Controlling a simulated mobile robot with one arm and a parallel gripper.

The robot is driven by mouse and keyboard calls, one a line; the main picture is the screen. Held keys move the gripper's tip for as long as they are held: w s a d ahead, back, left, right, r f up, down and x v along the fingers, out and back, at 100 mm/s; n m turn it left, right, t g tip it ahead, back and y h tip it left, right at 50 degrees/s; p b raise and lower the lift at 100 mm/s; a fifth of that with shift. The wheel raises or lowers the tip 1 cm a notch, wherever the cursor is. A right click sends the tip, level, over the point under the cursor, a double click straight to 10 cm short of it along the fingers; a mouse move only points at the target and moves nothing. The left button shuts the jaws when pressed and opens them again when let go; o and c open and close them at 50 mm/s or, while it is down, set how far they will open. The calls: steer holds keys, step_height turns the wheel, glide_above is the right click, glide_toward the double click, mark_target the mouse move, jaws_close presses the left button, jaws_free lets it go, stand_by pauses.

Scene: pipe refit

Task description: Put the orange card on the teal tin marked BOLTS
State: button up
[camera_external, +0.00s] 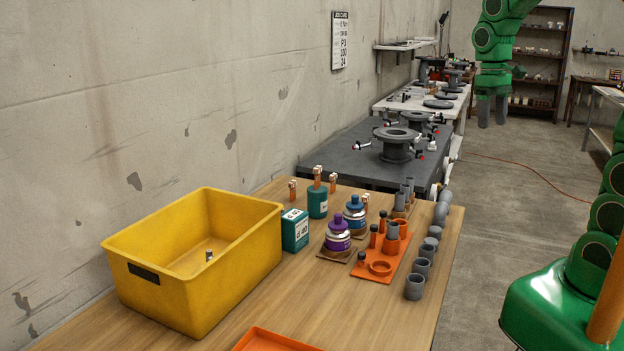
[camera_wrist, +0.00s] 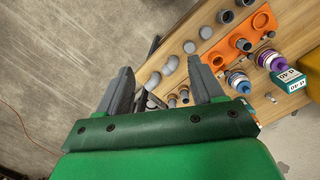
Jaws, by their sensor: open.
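My gripper (camera_external: 492,110) hangs in the air at the upper right, its two grey fingers apart and empty; they also show in the wrist view (camera_wrist: 161,70). It is well away from the teal things. A teal box with white label panels (camera_external: 295,231) stands beside the yellow bin; it also shows in the wrist view (camera_wrist: 288,79). A teal cylindrical tin (camera_external: 317,204) stands just behind it. I cannot read BOLTS on either. I cannot make out a separate orange card. A flat orange piece with a raised rim (camera_external: 275,341) is cut off at the bottom edge.
A yellow bin (camera_external: 190,290) holds one small grey part. An orange plate (camera_external: 379,267) carries pipe fittings. Purple (camera_external: 338,236) and blue (camera_external: 355,215) bottles stand nearby. Several grey pipe pieces line the table's right edge. The front middle of the wooden table (camera_external: 345,310) is clear.

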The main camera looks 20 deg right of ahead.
steer(key=s+d+f+m, duration=0.1)
steer(key=s+d+f, duration=0.1)
steer(key=s, duration=0.8)
steer(key=s+d+f+m, duration=0.1)
steer(key=s+d+f, duration=0.1)
steer(key=s, duration=0.8)
steer(key=shift+s+d+f, duration=0.2)
steer(key=shift+d+f, duration=0.15)
steer(key=shift+f, duration=0.5)
